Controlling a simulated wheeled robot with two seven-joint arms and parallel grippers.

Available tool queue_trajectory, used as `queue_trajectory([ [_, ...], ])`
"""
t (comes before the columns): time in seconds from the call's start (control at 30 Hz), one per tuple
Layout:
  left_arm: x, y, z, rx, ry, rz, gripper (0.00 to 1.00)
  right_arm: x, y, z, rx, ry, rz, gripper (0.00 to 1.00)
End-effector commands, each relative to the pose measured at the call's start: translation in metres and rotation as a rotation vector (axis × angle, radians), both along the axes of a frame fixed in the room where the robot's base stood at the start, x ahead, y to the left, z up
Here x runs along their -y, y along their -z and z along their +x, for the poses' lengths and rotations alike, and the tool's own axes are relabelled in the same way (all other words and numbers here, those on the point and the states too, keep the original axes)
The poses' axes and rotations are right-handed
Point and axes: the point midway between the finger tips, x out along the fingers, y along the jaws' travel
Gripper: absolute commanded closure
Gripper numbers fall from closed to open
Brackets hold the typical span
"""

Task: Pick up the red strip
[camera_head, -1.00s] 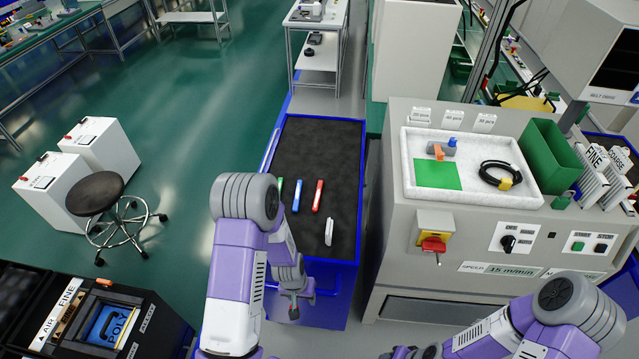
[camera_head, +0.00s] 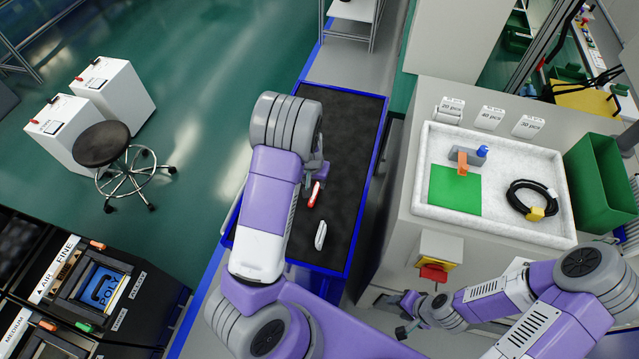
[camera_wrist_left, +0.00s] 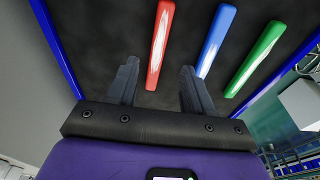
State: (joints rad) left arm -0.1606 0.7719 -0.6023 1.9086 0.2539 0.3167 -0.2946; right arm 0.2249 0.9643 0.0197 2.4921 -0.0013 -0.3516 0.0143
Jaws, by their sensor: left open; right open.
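The red strip (camera_head: 314,196) lies on the dark top of the blue-edged cart, partly covered by my left gripper in the head view. In the left wrist view the red strip (camera_wrist_left: 160,45) runs away from the camera, its near end between the fingertips in the picture. My left gripper (camera_wrist_left: 159,72) is open and empty, over the cart top. In the head view my left arm hides most of it. My right gripper (camera_head: 393,316) is open, low in front of the grey machine and away from the strip.
A blue strip (camera_wrist_left: 216,40) and a green strip (camera_wrist_left: 256,58) lie right of the red one in the wrist view. A white object (camera_head: 320,236) lies nearer the cart's front edge (camera_head: 318,271). The grey machine with a white tray (camera_head: 440,212) stands to the right.

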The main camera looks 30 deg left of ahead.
Motion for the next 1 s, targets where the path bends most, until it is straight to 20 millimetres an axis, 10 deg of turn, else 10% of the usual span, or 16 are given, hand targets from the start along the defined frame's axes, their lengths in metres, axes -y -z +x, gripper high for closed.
queue_trajectory([
  [0.63,0.000,0.051,0.016,0.001,0.000,-0.001,0.49,0.000,0.003,0.001,0.002,0.001,0.000,0.49],
  [1.0,0.000,0.051,0.016,0.001,0.000,0.000,1.00,0.000,0.003,0.001,0.002,0.001,0.000,0.49],
])
